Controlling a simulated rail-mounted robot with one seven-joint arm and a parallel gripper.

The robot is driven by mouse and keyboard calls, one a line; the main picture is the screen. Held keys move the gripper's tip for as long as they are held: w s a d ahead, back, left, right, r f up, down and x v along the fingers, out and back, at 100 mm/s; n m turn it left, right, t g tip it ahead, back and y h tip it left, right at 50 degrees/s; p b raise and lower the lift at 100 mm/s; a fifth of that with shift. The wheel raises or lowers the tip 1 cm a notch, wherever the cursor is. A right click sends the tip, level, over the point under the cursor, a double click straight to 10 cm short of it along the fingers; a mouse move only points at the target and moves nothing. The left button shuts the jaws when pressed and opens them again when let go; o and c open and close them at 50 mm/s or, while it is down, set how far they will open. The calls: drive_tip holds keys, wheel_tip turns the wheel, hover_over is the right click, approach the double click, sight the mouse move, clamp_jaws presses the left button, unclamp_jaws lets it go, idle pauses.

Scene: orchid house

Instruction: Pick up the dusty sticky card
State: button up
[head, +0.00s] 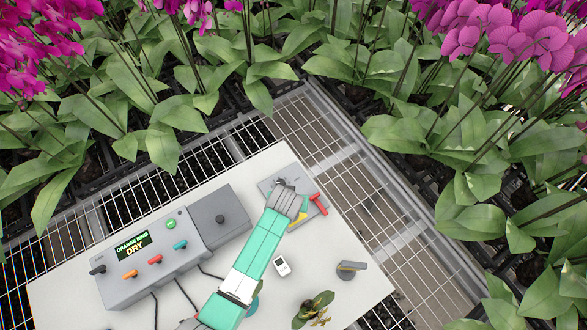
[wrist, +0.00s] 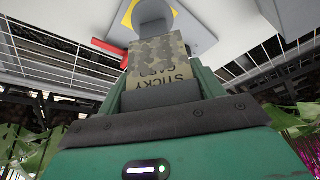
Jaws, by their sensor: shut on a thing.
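The dusty sticky card (wrist: 170,62) shows in the wrist view as a mottled brown-grey piece with the words "STICKY CARD" on a yellowish part. My gripper (wrist: 157,55) is shut on it, with dark jaw parts above and below the card in the picture. In the head view my gripper (head: 289,203) is over a grey device with a red handle, near the table's far right edge. I cannot make out the card in the head view; my gripper hides that spot. Whether the card touches the device, I cannot tell.
The grey device (head: 270,184) has a red handle (head: 318,203). A control box (head: 150,262) reading "DRY" stands at left on the white table (head: 340,305). A small white meter (head: 282,266), a grey knob (head: 351,268) and a small plant (head: 314,308) stand right of my arm. Orchids surround the table.

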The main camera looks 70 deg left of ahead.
drive_tip(key=s+d+r, duration=0.1)
drive_tip(key=s+d, duration=0.7)
drive_tip(key=s, duration=0.3)
drive_tip(key=shift+s+d, duration=0.2)
drive_tip(key=shift+s, duration=0.05)
